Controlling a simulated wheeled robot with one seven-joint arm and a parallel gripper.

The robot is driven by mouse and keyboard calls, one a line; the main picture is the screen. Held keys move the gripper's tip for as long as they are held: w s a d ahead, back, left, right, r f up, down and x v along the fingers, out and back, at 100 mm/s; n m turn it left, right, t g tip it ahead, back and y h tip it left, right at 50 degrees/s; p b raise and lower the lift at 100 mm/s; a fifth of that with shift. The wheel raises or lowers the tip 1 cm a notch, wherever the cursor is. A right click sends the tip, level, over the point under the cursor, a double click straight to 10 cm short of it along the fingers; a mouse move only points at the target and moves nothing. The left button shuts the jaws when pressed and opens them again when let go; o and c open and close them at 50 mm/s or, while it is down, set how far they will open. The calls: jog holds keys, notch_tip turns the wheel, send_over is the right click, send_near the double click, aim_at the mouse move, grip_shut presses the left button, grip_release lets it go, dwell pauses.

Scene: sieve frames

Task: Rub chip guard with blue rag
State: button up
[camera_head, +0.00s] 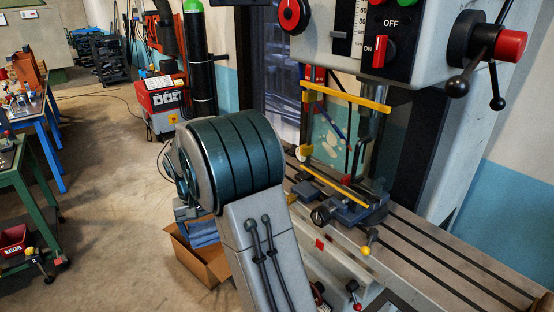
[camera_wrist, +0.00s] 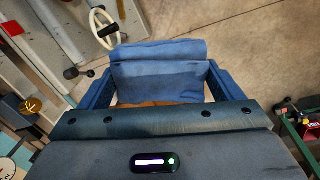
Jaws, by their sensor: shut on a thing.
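The chip guard (camera_head: 327,143) is a clear panel between yellow bars, standing upright over the machine table in the head view. Pale marks show on its panel. My gripper (camera_wrist: 158,70) is shut on the blue rag (camera_wrist: 155,82), which spans between the two blue fingers in the wrist view. In the head view the rag (camera_head: 204,233) shows only in part, below my arm, low and left of the guard and apart from it. My arm hides most of the gripper there. The guard does not show in the wrist view.
The machine table (camera_head: 430,243) carries a blue vise (camera_head: 357,208) below the guard. Levers and a handwheel (camera_wrist: 105,28) stick out at its front. A cardboard box (camera_head: 199,262) stands on the floor below the rag. A green bench (camera_head: 30,172) is at left; the floor between is clear.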

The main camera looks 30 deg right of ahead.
jog(key=s+d+r+h+b, duration=0.2)
jog(key=d+r+h, duration=0.3)
jog(key=d, duration=0.4)
jog(key=s+d+r+n+t+h+b, duration=0.1)
jog(key=s+d+r+h+b, duration=0.1)
jog(key=d+r+h+b, duration=0.3)
jog(key=s+d+r+n+h+b, duration=0.1)
jog(key=d+r+h, duration=0.5)
jog(key=d, duration=0.6)
jog(key=shift+s+d+r+t+h+b, duration=0.35)
jog(key=shift+s+r+b, duration=0.4)
jog(key=shift+b, duration=0.55)
jog(key=shift+d+f+b, duration=0.1)
jog(key=shift+d+b, duration=0.25)
jog(key=shift+d, duration=0.6)
